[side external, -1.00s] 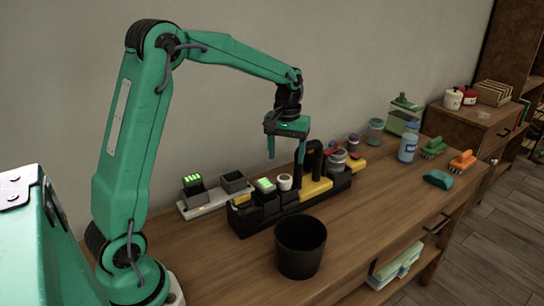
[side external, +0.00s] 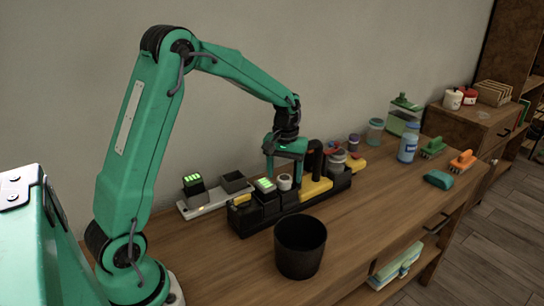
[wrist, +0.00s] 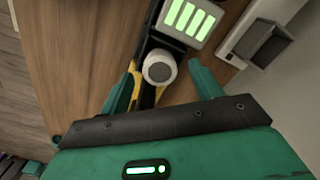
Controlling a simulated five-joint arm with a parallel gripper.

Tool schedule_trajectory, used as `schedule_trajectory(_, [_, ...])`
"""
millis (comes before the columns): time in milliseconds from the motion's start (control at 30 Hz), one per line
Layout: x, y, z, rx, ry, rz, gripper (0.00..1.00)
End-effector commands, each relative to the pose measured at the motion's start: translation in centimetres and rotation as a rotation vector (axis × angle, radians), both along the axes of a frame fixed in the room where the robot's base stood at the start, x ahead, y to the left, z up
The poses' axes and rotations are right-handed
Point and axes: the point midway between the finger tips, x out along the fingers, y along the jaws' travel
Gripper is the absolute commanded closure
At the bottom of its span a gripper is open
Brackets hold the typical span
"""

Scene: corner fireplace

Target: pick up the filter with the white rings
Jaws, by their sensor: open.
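The white-ringed filter (side external: 284,183), a short white cylinder with a grey top, stands in a black organiser (side external: 242,222) on the wooden bench. In the wrist view, the filter (wrist: 159,67) shows as a white ring around a grey centre. My gripper (side external: 284,170) is directly above it and points down. In the wrist view, the fingers of my gripper (wrist: 162,72) are spread on either side of the filter, with gaps visible. The gripper is open and empty. The filter's lower part is hidden in the organiser.
A battery with green bars (side external: 265,185) sits beside the filter. A black upright handle (side external: 315,155) and a clear grey-lidded cup (side external: 338,160) stand on the other side. A black bin (side external: 300,247) stands in front. A charger (side external: 193,186) is behind left.

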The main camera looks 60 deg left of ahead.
Motion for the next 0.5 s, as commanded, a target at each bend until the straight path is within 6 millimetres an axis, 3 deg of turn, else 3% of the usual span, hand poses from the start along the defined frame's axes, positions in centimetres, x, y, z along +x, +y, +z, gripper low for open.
schedule_trajectory(200, [0.0,0.0,-1.6,0.0,0.0,0.0,0.36])
schedule_trajectory(500, [0.0,0.0,-1.6,0.001,-0.001,0.0,0.36])
